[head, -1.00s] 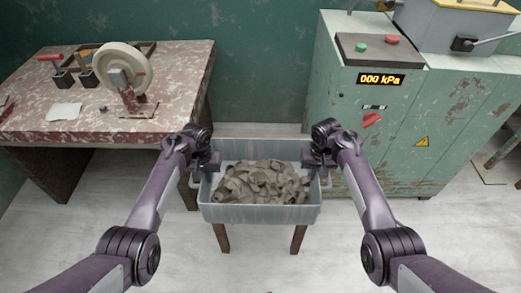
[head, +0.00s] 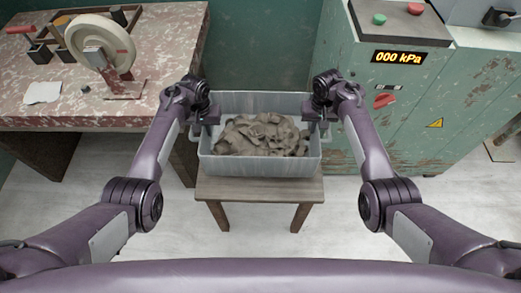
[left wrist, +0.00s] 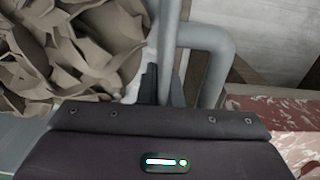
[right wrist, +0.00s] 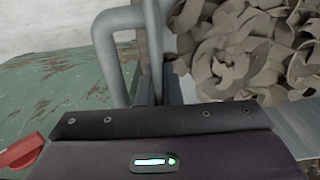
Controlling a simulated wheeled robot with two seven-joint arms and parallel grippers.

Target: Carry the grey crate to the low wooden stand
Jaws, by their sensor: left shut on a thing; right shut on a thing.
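The grey crate (head: 260,165), full of curled clay trimmings (head: 262,135), is over the low wooden stand (head: 260,188). The front strip of the stand's top shows in front of the crate; the crate hides the rest. I cannot tell whether the crate touches the stand. My left gripper (head: 209,116) is shut on the crate's left side handle, a grey bar in the left wrist view (left wrist: 212,38). My right gripper (head: 314,114) is shut on the right side handle, which shows in the right wrist view (right wrist: 122,38). The crate looks about level.
A worn red-topped table (head: 160,55) with a wheel-shaped tool (head: 100,45) stands close on the left. A green machine cabinet (head: 400,125) with a 000 kPa display stands close on the right. A green wall is behind. Pale floor is open in front of the stand.

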